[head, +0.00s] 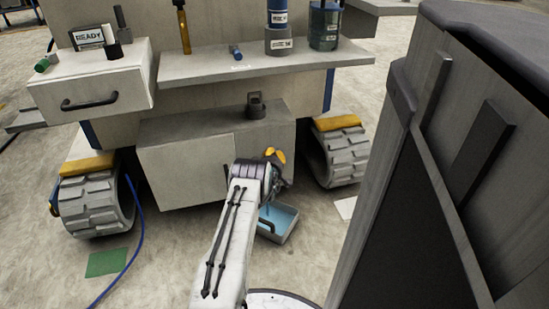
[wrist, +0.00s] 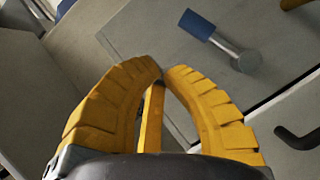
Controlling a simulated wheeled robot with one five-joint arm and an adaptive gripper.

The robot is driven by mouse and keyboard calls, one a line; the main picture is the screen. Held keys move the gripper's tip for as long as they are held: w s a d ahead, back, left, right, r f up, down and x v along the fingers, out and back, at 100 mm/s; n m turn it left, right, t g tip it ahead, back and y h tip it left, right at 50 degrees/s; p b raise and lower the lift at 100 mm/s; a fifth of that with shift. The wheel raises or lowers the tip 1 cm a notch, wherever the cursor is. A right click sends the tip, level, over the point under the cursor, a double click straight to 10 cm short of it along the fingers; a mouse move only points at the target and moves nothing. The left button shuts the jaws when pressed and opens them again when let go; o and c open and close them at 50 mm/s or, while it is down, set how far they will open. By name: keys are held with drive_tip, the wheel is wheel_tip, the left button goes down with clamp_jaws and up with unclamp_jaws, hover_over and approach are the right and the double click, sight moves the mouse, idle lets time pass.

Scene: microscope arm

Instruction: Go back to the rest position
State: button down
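My gripper (head: 275,154) is in front of the low grey cabinet, below the shelf, in the head view. In the wrist view its yellow fingers (wrist: 162,74) curve together and their tips meet, with no object visible between them. A narrow yellow strip shows in the gap behind the tips, and it looks like part of the gripper. My gripper looks shut and empty.
Above is a shelf (head: 215,69) with a blue-ended tool (head: 236,52), a yellow-handled tool (head: 183,27) and containers. A blue tray (head: 278,222) lies beside my arm. A tall cabinet (head: 400,190) stands close at right.

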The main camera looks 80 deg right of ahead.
drive_tip(key=shift+s+a+r, duration=0.1)
drive_tip(key=shift+a+r, duration=0.05)
drive_tip(key=shift+a, duration=0.25)
